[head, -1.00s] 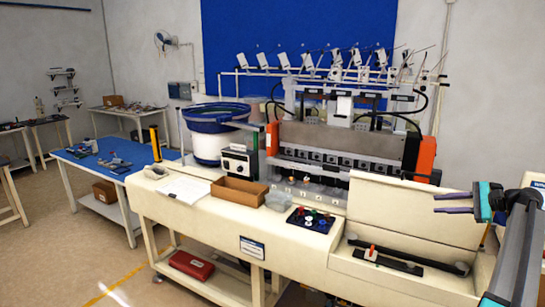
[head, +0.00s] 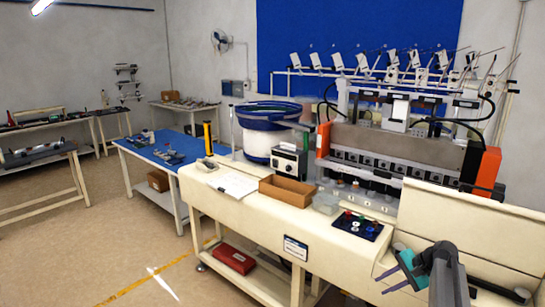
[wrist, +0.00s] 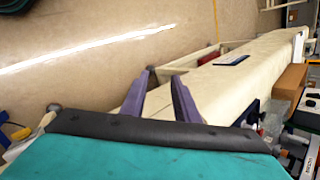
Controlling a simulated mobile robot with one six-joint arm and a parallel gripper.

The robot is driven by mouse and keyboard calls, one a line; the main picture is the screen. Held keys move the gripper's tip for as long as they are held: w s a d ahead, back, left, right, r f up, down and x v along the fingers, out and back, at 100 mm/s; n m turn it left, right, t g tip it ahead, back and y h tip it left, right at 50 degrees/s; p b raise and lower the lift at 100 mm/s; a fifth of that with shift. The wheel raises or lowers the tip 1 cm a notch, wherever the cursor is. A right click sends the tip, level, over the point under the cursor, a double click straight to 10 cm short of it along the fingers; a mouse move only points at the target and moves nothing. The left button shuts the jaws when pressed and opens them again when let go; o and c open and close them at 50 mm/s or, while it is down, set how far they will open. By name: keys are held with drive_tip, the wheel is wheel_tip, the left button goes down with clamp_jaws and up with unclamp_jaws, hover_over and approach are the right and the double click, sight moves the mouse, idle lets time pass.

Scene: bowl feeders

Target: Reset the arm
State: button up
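My gripper (head: 382,284) is at the lower right of the head view, in front of the cream machine bench (head: 228,205). It has a teal body and two purple fingers. In the wrist view my gripper (wrist: 163,75) shows its two fingers apart with nothing between them. Beyond the fingers lie the floor and the bench's long side. My dark arm link rises from the bottom edge in the head view and hides part of the bench's right end.
A brown open box (head: 287,191), a clear tub (head: 326,203) and a dark button panel (head: 361,225) are on the bench. A blue-rimmed bowl feeder (head: 266,130) stands behind. A blue-topped table (head: 150,146) is further left. The floor (head: 110,245) at left is clear.

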drive_tip(key=s+a+f+n+g+h, duration=0.25)
drive_tip(key=s+a+f+n, duration=0.35)
drive_tip(key=s+a+f, duration=0.45)
drive_tip(key=s+a+f+n+g+h, duration=0.2)
drive_tip(key=s+a+f+n+h, duration=0.35)
drive_tip(key=a, duration=0.85)
drive_tip(key=s+f+g+y+b, duration=0.1)
drive_tip(key=s+f+g+b, duration=0.4)
drive_tip(key=s+f, duration=2.3)
drive_tip(key=f+n+b, duration=0.1)
drive_tip(key=b, duration=0.4)
drive_tip(key=shift+d+y+b, duration=0.25)
drive_tip(key=shift+y+b, duration=0.05)
drive_tip(key=shift+y, duration=0.1)
drive_tip(key=shift+s+r, duration=0.1)
